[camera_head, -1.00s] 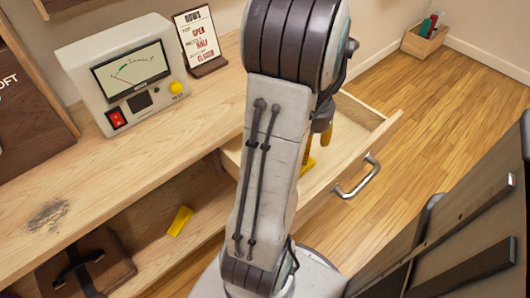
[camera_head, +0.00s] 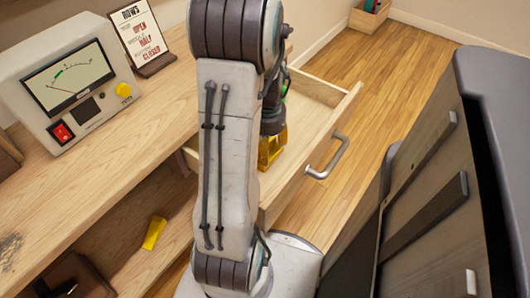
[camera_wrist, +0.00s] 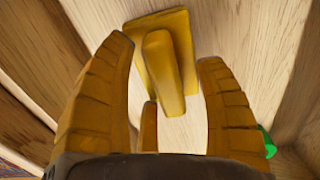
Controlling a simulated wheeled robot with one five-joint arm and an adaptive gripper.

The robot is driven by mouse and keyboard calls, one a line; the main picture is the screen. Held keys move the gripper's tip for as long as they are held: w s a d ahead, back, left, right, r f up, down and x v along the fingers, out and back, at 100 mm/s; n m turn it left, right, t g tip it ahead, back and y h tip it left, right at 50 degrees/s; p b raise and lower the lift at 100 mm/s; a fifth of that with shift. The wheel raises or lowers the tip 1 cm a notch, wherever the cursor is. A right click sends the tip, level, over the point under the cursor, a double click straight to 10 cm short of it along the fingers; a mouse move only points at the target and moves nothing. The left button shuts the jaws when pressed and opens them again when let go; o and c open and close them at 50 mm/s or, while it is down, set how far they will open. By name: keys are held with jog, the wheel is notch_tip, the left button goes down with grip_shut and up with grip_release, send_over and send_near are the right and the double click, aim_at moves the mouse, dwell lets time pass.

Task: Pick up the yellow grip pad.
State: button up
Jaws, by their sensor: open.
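The yellow grip pad (camera_wrist: 166,60), a flat plate with a raised bar, lies on the pale wooden drawer floor in the wrist view. My gripper (camera_wrist: 165,52) is open, with yellow ribbed fingers on either side of the raised bar. I cannot tell whether they touch the pad. In the head view my gripper (camera_head: 271,148) is down inside the open drawer (camera_head: 318,120), partly behind my arm. There I cannot separate the pad from the yellow fingers. Another yellow piece (camera_head: 154,232) lies on the lower shelf at left.
The drawer front carries a metal handle (camera_head: 328,158). A meter box (camera_head: 65,80) and a sign (camera_head: 139,35) stand on the wooden bench (camera_head: 110,150). A small green thing (camera_wrist: 268,143) shows beside my right finger. Dark panels (camera_head: 430,200) stand at right; open floor lies behind the drawer.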

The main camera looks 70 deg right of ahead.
jog(key=shift+f, duration=0.2)
jog(key=shift+o, duration=0.2)
grip_shut()
dwell(0.4)
